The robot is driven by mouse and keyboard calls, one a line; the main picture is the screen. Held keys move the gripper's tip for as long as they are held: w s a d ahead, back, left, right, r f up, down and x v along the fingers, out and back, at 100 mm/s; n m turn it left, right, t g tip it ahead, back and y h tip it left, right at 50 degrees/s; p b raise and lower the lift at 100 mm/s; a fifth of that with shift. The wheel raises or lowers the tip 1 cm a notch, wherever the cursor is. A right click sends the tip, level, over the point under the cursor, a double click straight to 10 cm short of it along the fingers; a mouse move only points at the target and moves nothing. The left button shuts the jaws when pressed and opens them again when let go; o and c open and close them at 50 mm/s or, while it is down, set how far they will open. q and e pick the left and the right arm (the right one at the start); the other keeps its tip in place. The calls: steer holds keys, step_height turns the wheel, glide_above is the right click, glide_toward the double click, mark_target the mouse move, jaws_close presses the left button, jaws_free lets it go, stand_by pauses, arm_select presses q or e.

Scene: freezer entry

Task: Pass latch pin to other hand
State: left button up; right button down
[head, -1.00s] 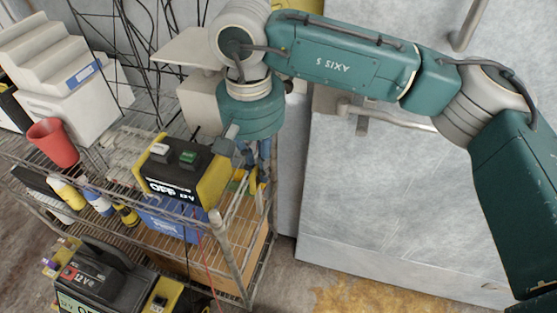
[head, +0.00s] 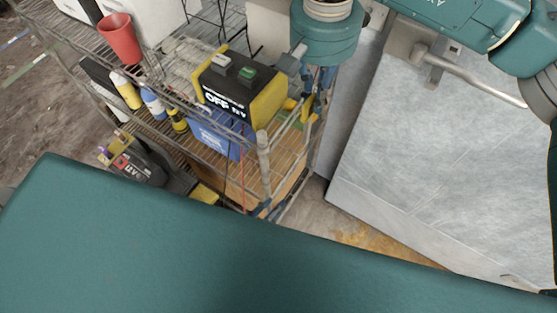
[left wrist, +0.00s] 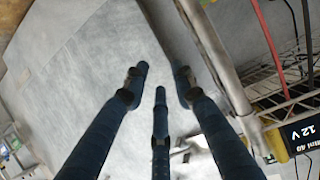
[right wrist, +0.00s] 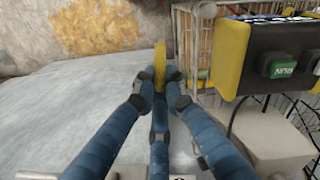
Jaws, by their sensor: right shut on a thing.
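The latch pin, seen as a yellow piece (right wrist: 160,64), stands between the blue fingers of my right gripper (right wrist: 160,88) in the right wrist view. Its lower part is hidden by the fingers, which are shut on it. In the head view my right gripper (head: 317,92) points down beside the yellow-and-black box. My left gripper (head: 269,210) is lower, near the front post of the rack, and mostly hidden behind my own arm. In the left wrist view the left gripper (left wrist: 160,78) has its fingers apart with nothing between them. The two grippers are apart.
A wire rack (head: 264,165) holds the yellow-and-black box (head: 240,88), a red cup (head: 120,38), several bottles and a blue box (head: 218,139). A pale metal door panel (head: 430,150) with a bar handle (head: 470,78) stands at right. A battery unit (head: 140,165) sits at lower left.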

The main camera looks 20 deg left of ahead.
mark_target(308, 123)
arm_select(q)
step_height(308, 123, up, 24)
steer(key=w+d+r+t+h, duration=0.1)
steer(key=d+t+h, duration=0.1)
steer(key=t, duration=0.2)
arm_select(e)
steer(key=shift+a, duration=0.1)
arm_select(q)
steer(key=x, duration=1.2)
steer(key=shift+w+a, duration=0.25)
steer(key=shift+a, duration=0.15)
steer(key=shift+r, duration=0.1)
jaws_close()
arm_select(e)
steer(key=c, duration=1.7)
jaws_free()
steer(key=shift+r, duration=0.1)
